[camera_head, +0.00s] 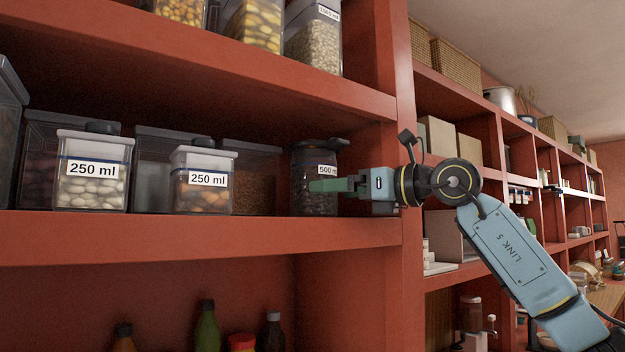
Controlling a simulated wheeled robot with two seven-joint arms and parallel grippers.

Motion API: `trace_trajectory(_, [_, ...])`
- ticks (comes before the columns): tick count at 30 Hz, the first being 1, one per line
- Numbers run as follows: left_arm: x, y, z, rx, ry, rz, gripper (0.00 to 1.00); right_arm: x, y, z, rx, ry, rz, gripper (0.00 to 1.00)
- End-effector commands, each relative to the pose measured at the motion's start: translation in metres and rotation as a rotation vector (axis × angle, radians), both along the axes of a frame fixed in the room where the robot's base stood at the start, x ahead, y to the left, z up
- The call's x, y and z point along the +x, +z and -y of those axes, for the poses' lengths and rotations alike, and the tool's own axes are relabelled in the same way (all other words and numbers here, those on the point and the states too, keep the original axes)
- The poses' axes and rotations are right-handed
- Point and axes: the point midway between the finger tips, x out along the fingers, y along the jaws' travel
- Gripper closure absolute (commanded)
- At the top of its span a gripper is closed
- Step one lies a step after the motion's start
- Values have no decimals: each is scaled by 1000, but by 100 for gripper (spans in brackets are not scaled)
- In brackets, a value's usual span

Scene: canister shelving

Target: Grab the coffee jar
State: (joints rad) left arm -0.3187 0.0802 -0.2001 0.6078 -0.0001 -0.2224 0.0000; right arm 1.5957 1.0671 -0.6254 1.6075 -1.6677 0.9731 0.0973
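A dark jar with a black lid and a "500 ml" label (309,165) stands upright at the right end of the middle shelf, and its contents look dark, like coffee. My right gripper (322,186) comes in from the right, and its green finger lies across the front of the jar. The finger hides part of the jar below the label. Only one finger shows clearly, so I cannot tell how wide the gripper is or whether it touches the jar. My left gripper is not in view.
Two white-lidded "250 ml" containers (91,190) (203,196) stand left on the same shelf (200,236), with larger dark-lidded containers behind. A red upright post (384,110) stands close to my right wrist. Bottles (207,330) stand below, and filled jars (316,45) above.

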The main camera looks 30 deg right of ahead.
Motion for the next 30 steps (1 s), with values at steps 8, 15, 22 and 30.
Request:
trace_trajectory(8, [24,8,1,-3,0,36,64,17,1,-8,0,0,-1,0])
trace_trajectory(15, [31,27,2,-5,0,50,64,48,5,-21,1,3,-2,0])
trace_trajectory(22, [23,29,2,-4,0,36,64,60,2,-26,0,1,1,0])
trace_trajectory(30, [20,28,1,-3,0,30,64,59,2,-26,0,1,1,24])
